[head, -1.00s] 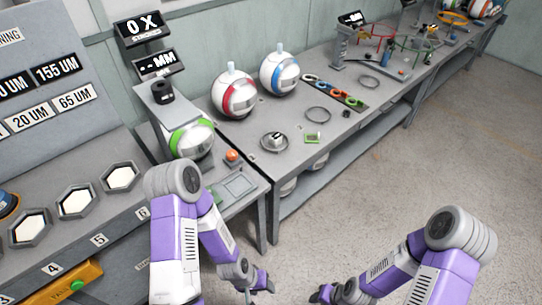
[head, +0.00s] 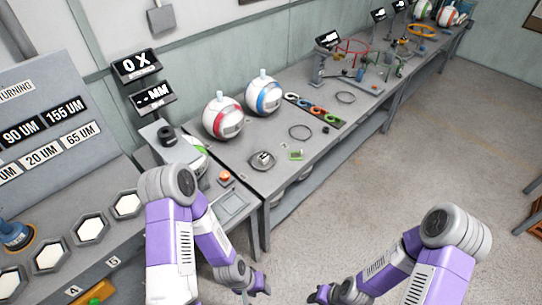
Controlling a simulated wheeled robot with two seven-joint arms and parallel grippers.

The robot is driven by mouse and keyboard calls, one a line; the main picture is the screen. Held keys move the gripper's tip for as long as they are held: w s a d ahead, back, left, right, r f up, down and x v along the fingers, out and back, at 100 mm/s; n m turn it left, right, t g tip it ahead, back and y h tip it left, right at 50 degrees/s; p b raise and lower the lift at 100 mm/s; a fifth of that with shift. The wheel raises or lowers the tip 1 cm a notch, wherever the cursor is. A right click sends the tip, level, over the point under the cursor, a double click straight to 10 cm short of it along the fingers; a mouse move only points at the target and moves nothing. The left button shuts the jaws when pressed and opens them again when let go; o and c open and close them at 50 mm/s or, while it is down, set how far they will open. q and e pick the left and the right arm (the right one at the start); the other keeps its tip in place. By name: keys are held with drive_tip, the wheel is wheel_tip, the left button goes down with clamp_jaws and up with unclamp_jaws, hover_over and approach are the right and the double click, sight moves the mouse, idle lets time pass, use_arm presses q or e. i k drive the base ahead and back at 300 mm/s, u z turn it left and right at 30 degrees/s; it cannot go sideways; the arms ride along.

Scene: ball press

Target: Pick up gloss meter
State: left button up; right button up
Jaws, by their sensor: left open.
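No object here is labelled as the gloss meter. A small green device with a pale face (head: 296,155) lies flat on the grey workbench (head: 230,165), and a round grey dish with a dark-marked piece (head: 262,160) sits to its left. I cannot tell for certain if either is the gloss meter. My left gripper (head: 256,287) is open and empty at the bottom middle, low in front of the bench and apart from both items. My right gripper (head: 320,294) is at the bottom edge, partly cut off; its jaws are unclear.
A red-striped ball (head: 223,118) and a blue-striped ball (head: 264,96) stand at the bench's back. A press (head: 165,140) partly hides a green-striped ball (head: 195,157). A strip of coloured rings (head: 315,110) lies farther right.

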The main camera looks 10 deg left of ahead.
sight(263, 158)
drive_tip(key=z, duration=0.65)
drive_tip(key=i, duration=1.1)
drive_tip(key=u, duration=0.45)
drive_tip(key=i, duration=1)
drive_tip(key=u, duration=1.05)
